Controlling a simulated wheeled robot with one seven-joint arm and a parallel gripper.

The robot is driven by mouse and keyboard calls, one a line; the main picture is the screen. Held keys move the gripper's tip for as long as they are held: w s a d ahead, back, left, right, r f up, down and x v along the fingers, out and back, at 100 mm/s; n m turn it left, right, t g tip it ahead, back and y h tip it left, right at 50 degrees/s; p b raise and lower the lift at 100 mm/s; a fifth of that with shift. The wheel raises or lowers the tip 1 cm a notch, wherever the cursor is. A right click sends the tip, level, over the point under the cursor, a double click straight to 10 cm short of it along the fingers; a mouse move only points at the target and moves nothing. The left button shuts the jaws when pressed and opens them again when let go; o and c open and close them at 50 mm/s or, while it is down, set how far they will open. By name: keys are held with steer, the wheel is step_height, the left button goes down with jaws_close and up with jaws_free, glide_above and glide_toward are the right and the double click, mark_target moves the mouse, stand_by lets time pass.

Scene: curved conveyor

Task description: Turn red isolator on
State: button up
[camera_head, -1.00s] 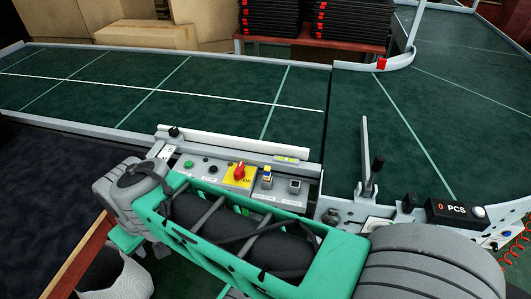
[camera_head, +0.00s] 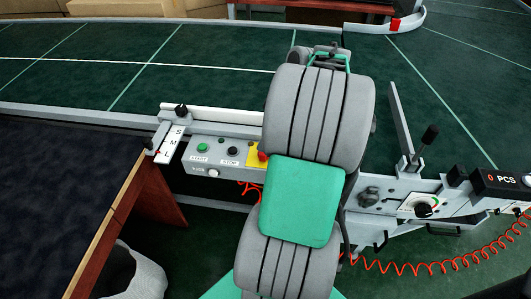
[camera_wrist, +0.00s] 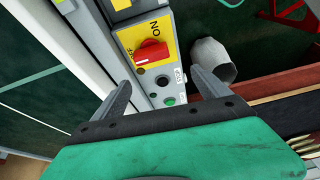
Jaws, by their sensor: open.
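The red isolator (camera_wrist: 152,54) is a red rotary knob on a yellow plate (camera_wrist: 128,37) marked ON, with a partly legible OFF label. In the wrist view, its white mark lies at the end near the OFF label. My gripper (camera_wrist: 160,78) is open and empty, with its two fingers spread on either side of the panel strip below the knob; the knob appears beyond the fingertips, with no contact visible. In the head view, my arm hides most of the isolator, leaving a sliver of the red knob (camera_head: 262,156) at its left edge.
The control panel (camera_head: 222,171) carries a green START button (camera_head: 202,147) and a black STOP button (camera_head: 232,150) left of the isolator. A lever (camera_head: 427,138) and a PCS counter (camera_head: 497,181) stand to the right. The green conveyor (camera_head: 190,75) lies behind.

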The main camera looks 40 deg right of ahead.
steer(key=shift+n, duration=0.3)
steer(key=f, duration=0.5)
steer(key=w+f, duration=0.1)
steer(key=f, duration=0.2)
steer(key=shift+d+b, duration=0.2)
steer(key=shift+b, duration=0.2)
steer(key=shift+c, duration=0.5)
steer(key=c, duration=1.3)
